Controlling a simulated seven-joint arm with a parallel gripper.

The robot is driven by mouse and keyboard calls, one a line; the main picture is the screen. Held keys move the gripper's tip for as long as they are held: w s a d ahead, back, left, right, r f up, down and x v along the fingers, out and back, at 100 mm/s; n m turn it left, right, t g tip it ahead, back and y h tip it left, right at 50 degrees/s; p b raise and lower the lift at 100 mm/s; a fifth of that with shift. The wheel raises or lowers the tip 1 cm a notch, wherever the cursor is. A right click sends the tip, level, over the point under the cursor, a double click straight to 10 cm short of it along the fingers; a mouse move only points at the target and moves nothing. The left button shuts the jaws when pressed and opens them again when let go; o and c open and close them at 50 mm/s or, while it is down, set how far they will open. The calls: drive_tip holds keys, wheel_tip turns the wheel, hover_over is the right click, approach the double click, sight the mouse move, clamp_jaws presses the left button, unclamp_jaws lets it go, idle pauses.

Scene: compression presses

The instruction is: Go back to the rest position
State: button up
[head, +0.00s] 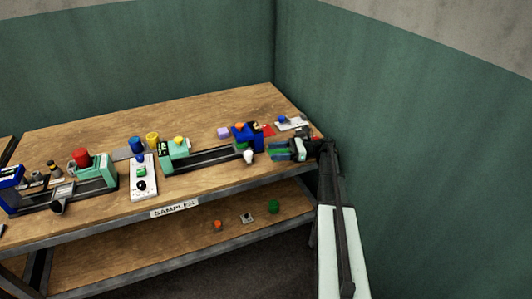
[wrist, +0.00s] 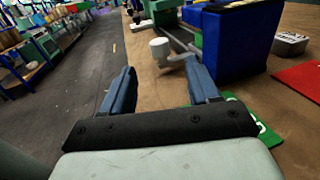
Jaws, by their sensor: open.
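My gripper (head: 280,151) is at the right end of the workbench in the head view, low over the bench top beside the blue end of a press. In the wrist view my gripper (wrist: 160,92) has its two blue fingers spread apart with nothing between them. Just beyond the fingertips are the white round knob (wrist: 160,48) of the press and the large blue block (wrist: 235,42) at its end. A green mat or plate (wrist: 238,117) lies partly hidden under the right finger.
The workbench (head: 110,220) carries a second press with a red cylinder (head: 81,157) and a white control box (head: 143,178). A green wall (head: 420,120) stands close on the right. The lower shelf (head: 150,247) holds small orange, grey and green objects. A red mat (wrist: 302,78) lies at right.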

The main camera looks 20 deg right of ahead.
drive_tip(key=shift+s+d, duration=0.2)
drive_tip(key=shift+d, duration=0.4)
drive_tip(key=s+a+n+g+h, duration=0.1)
drive_tip(key=s+a+n+g, duration=0.15)
drive_tip(key=s+a, duration=0.55)
drive_tip(key=s+a+f+n+g+h, duration=0.1)
drive_tip(key=s+a+f+n+h, duration=0.1)
drive_tip(key=s+a+f, duration=0.45)
drive_tip(key=s+a+f+n+g+h, duration=0.2)
drive_tip(key=a+f, duration=0.1)
drive_tip(key=f, duration=0.6)
drive_tip(key=s+a+f+n+g+h, duration=0.1)
drive_tip(key=s+a+f+h, duration=0.1)
drive_tip(key=s+a+f, duration=0.45)
drive_tip(key=s+d+f+n+g+h, duration=0.1)
drive_tip(key=s+f+n+g+h, duration=0.1)
drive_tip(key=s+f+n+h, duration=0.3)
drive_tip(key=s+d+f+n+g+h, duration=0.1)
drive_tip(key=s+f+n+g+h, duration=0.2)
drive_tip(key=s+f, duration=1)
drive_tip(key=s+n+h, duration=0.2)
drive_tip(key=s+n, duration=0.3)
drive_tip(key=s, duration=0.3)
drive_tip(key=shift+d+f, duration=0.25)
drive_tip(key=shift+d, duration=0.05)
